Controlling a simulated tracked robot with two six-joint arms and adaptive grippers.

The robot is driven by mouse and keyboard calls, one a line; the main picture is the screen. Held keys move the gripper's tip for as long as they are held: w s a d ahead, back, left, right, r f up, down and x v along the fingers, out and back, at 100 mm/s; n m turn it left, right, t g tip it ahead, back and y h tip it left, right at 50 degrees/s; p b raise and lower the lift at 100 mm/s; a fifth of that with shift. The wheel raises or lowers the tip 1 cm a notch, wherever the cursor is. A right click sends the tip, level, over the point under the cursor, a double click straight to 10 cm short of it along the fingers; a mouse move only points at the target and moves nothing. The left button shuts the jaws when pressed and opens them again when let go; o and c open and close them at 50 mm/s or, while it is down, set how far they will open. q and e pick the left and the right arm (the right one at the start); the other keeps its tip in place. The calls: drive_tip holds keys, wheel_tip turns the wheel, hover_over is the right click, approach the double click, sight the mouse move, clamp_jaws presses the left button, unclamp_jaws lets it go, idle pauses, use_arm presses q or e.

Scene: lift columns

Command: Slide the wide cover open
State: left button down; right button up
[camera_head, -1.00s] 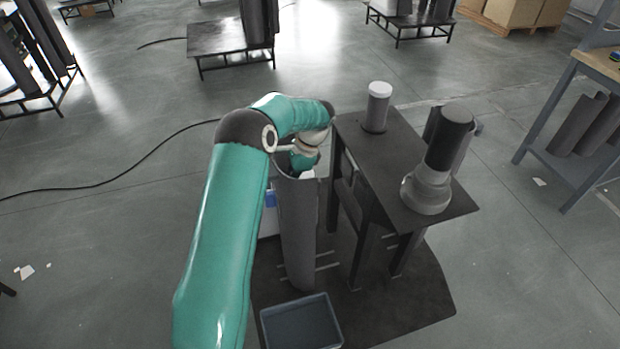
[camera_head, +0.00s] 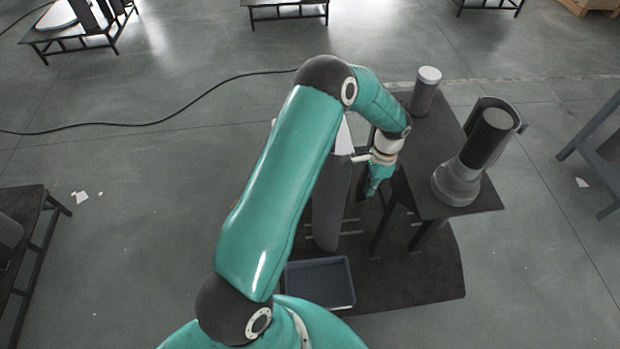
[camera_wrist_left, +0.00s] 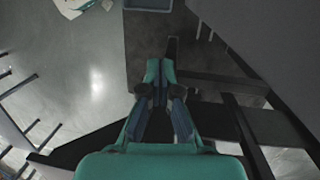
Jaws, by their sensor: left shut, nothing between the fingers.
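A tall grey column cover (camera_head: 328,212) stands upright on the dark floor plate, its upper part partly hidden behind my left arm. I cannot tell for sure whether it is the wide cover. My left gripper (camera_head: 374,186) points down just right of this column, in front of the dark table's left edge. In the left wrist view its two teal fingers (camera_wrist_left: 160,70) are close together and empty. A curved grey shell (camera_head: 513,115) stands behind a dark cylinder (camera_head: 486,140) on a flanged base on the table. My right gripper is out of view.
The dark table (camera_head: 440,130) also carries a white-capped cylinder (camera_head: 425,92). A blue-grey bin (camera_head: 320,284) sits on the front of the floor plate (camera_head: 410,275). A black cable (camera_head: 190,103) crosses the floor behind. Open floor lies left and right.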

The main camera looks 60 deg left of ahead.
use_arm(q)
drive_tip(key=s+d+f+n+t+h, duration=0.1)
drive_tip(key=s+d+f+n+h, duration=0.15)
drive_tip(key=s+d, duration=0.45)
drive_tip(key=s+d+f+n+t+h, duration=0.1)
drive_tip(key=s+d+f+n, duration=0.25)
drive_tip(key=d, duration=0.85)
drive_tip(key=n+t+h+b, duration=0.4)
drive_tip(key=n+t+b, duration=1.2)
drive_tip(key=n+b, duration=1.15)
approach(321, 190)
drive_tip(key=s+a+f+n+p, duration=0.2)
drive_tip(key=s+a+p, duration=0.1)
drive_tip(key=s+a, duration=0.3)
drive_tip(key=x, duration=1.4)
drive_tip(key=shift+r+p, duration=0.2)
drive_tip(key=shift+p, duration=0.1)
